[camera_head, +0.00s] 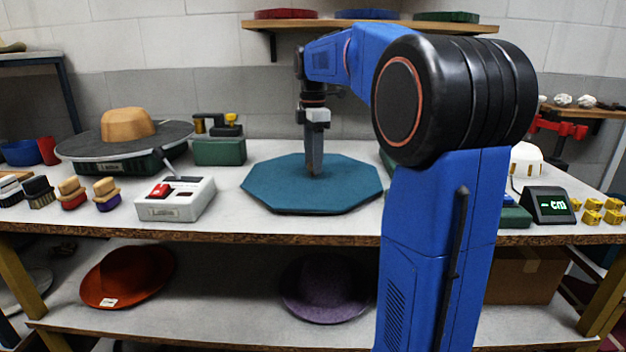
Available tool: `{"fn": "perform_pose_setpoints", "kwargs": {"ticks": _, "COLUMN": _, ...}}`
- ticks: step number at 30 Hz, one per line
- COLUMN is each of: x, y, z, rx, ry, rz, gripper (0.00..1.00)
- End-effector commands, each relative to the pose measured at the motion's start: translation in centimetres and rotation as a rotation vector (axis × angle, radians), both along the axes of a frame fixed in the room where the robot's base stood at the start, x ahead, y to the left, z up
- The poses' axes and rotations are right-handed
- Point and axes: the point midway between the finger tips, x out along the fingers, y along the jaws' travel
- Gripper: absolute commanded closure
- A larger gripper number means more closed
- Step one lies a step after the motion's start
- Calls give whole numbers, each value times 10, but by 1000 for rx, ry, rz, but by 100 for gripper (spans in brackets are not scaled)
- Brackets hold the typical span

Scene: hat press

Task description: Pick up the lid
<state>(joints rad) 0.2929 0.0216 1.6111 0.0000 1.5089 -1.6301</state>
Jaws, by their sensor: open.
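A flat teal octagonal piece (270,192), which looks like the lid, lies on the white bench top in the middle of the view. My gripper (313,173) points straight down over it, with its fingertips at or just above the piece's middle. I cannot tell whether they touch it. The fingers overlap from this side, and no held thing shows between them. My arm stands in front and to the right, and hides part of the bench beyond the piece.
Left on the bench are a white control box (180,205) with a red switch, a tan hat block (127,124) on a grey disc, and brushes (72,192). Right are a small display (549,205) and yellow blocks (592,205). Hats (128,275) lie on the lower shelf.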

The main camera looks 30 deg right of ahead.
Motion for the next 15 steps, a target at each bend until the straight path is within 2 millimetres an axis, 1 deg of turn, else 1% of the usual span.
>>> {"fn": "perform_pose_setpoints", "kwargs": {"ticks": 7, "x": 0, "y": 0, "z": -2, "rx": 0, "ry": 0, "rz": 0, "gripper": 53}}
{"fn": "perform_pose_setpoints", "kwargs": {"ticks": 8, "x": 0, "y": 0, "z": -2, "rx": 0, "ry": 0, "rz": 0, "gripper": 55}}
{"fn": "perform_pose_setpoints", "kwargs": {"ticks": 9, "x": 0, "y": 0, "z": -2, "rx": 0, "ry": 0, "rz": 0, "gripper": 65}}
{"fn": "perform_pose_setpoints", "kwargs": {"ticks": 11, "x": 0, "y": 0, "z": -2, "rx": 0, "ry": 0, "rz": 0, "gripper": 79}}
{"fn": "perform_pose_setpoints", "kwargs": {"ticks": 12, "x": 0, "y": 0, "z": -2, "rx": 0, "ry": 0, "rz": 0, "gripper": 89}}
{"fn": "perform_pose_setpoints", "kwargs": {"ticks": 13, "x": 0, "y": 0, "z": -2, "rx": 0, "ry": 0, "rz": 0, "gripper": 96}}
{"fn": "perform_pose_setpoints", "kwargs": {"ticks": 14, "x": 0, "y": 0, "z": -2, "rx": 0, "ry": 0, "rz": 0, "gripper": 100}}
{"fn": "perform_pose_setpoints", "kwargs": {"ticks": 15, "x": 0, "y": 0, "z": -2, "rx": 0, "ry": 0, "rz": 0, "gripper": 100}}
